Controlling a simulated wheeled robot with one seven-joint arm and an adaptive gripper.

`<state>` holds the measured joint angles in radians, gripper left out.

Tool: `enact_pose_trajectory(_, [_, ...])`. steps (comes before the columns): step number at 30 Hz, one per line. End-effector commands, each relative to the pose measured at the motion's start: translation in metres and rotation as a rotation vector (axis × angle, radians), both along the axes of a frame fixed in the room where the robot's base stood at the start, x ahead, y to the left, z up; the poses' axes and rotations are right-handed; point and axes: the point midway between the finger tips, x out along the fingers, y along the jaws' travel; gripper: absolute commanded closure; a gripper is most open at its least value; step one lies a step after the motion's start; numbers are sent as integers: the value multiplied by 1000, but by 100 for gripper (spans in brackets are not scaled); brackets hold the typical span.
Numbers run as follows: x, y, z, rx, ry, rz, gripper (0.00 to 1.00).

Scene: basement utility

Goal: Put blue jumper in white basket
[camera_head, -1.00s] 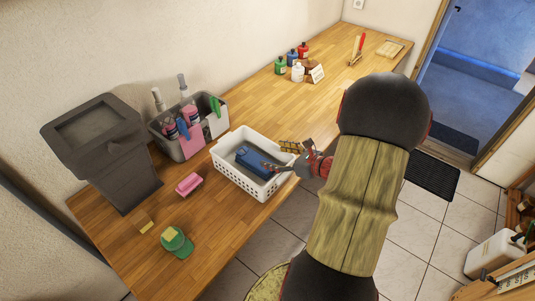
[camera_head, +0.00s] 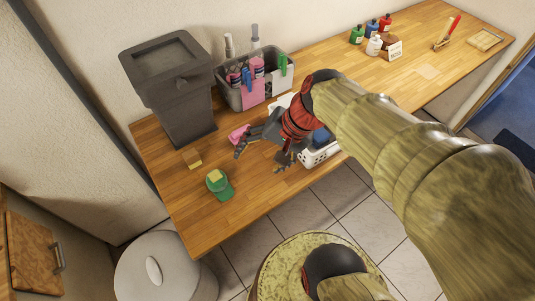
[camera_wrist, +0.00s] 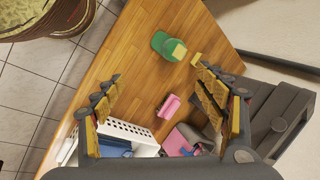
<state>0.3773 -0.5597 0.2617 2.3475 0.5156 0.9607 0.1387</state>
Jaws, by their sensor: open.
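The white basket (camera_head: 320,155) stands on the wooden counter, mostly hidden behind my gripper and arm. It also shows at the lower left of the wrist view (camera_wrist: 137,132). The blue jumper (camera_head: 322,138) lies inside the basket, with only a small patch showing. In the wrist view, blue cloth (camera_wrist: 113,148) shows within the basket wall, partly behind a finger. My gripper (camera_head: 262,160) is open and empty, above the counter just left of the basket.
A pink block (camera_head: 238,133) and a green item with a yellow top (camera_head: 218,184) lie left of my gripper. A grey caddy (camera_head: 232,98) with bottles and a dark bin (camera_head: 185,110) stand behind. A round white-lidded container (camera_head: 155,272) stands below the counter.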

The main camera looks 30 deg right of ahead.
Motion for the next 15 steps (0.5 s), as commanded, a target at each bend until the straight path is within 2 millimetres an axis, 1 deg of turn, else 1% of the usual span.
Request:
enact_pose_trajectory(1, [-9,8,10,-92,-40,114,28])
enact_pose_trajectory(2, [-15,10,15,-147,-60,178,28])
enact_pose_trajectory(6, [-33,11,38,-380,-162,428,28])
enact_pose_trajectory(10, [-40,9,55,-527,-235,574,28])
enact_pose_trajectory(12, [-42,8,61,-574,-260,617,28])
enact_pose_trajectory(15, [-43,6,64,-607,-275,646,28])
